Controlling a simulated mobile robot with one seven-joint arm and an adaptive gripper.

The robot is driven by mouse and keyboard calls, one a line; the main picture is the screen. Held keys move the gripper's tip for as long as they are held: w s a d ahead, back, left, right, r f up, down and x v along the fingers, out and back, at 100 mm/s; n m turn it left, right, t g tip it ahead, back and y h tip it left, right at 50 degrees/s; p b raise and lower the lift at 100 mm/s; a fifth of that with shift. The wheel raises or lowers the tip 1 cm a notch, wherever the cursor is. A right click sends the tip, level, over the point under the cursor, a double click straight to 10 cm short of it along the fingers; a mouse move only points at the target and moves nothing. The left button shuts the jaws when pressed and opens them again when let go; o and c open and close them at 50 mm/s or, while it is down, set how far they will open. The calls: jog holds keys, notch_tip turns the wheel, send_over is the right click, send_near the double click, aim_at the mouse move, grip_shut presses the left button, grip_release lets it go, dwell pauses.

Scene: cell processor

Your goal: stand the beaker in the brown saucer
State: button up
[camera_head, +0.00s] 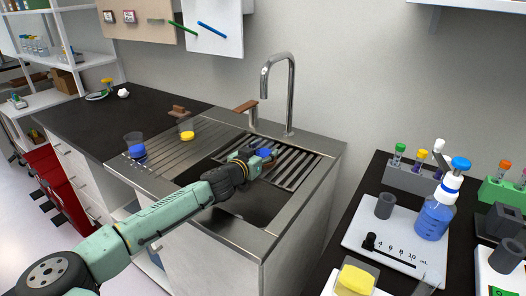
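My gripper (254,161) is over the sink, at the left end of the ribbed rack. A small blue thing (265,153) shows right at its fingertips; it may be blue contents of a beaker, but the fingers hide much of it. I cannot tell whether the fingers are closed on it. A clear beaker with blue contents (136,149) stands upright at the left front of the drainboard. A beaker with yellow contents (187,134) stands farther back on it. A small brown item (178,112) lies on the dark counter behind; I cannot tell if it is the brown saucer.
The tall tap (290,95) rises behind the sink (250,205). The grooved drainboard (165,160) has free room between and around the beakers. A bench at right holds a white scale-like device (395,240), a blue bottle (434,215) and tube racks. The dark counter (100,125) is mostly clear.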

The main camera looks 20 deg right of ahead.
aim_at(259, 154)
jog(key=o, duration=0.4)
jog(key=shift+a, duration=0.1)
jog(key=v, duration=0.7)
jog(key=shift+s+a, duration=0.1)
jog(key=shift+s, duration=0.05)
dwell(0.5)
